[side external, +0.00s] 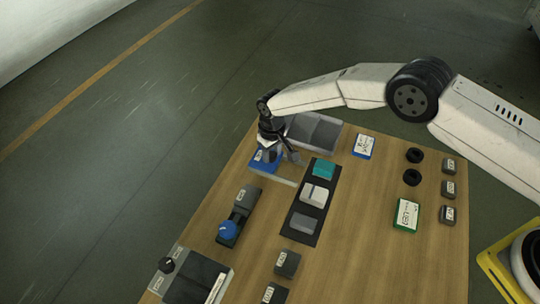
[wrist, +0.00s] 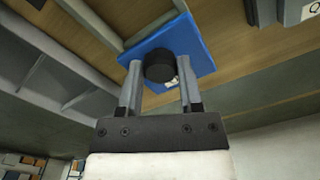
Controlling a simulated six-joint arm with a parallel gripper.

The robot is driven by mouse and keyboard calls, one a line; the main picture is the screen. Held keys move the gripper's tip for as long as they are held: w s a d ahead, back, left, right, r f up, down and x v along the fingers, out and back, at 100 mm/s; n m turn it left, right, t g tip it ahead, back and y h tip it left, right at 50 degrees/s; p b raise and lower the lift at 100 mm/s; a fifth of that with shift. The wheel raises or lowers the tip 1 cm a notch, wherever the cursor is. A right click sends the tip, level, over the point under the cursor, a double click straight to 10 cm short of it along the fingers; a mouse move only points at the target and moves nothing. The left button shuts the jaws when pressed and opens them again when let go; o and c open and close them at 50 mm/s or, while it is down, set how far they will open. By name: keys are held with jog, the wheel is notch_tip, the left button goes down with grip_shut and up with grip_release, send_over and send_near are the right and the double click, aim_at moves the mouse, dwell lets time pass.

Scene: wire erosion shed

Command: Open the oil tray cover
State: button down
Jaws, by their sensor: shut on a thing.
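A flat blue cover (side external: 262,158) with a black knob sits at the table's far left edge, beside a grey open tray (side external: 318,130). In the wrist view the blue cover (wrist: 194,45) shows a small white label, partly hidden, behind the round black knob (wrist: 160,66). My gripper (side external: 276,150) reaches down over the cover. In the wrist view my gripper (wrist: 160,82) has its two grey fingers on either side of the knob, shut on it. I cannot read the label or tell whether the cover is raised from its seat.
A black panel (side external: 297,226) with teal, white and grey blocks stands to the right. A grey unit with a blue knob (side external: 228,229) and a dark-topped box (side external: 190,279) are nearer. Blue and green labelled boxes, black rings and small grey blocks lie right. Bare wood lies between.

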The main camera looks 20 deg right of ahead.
jog(key=shift+d, duration=0.1)
dwell(0.8)
jog(key=shift+s+d, duration=2.4)
jog(key=shift+s, duration=0.05)
jog(key=shift+c, duration=1.2)
grip_release()
jog(key=shift+r, duration=0.15)
notch_tip(320, 180, up, 8)
jog(key=shift+f, duration=0.25)
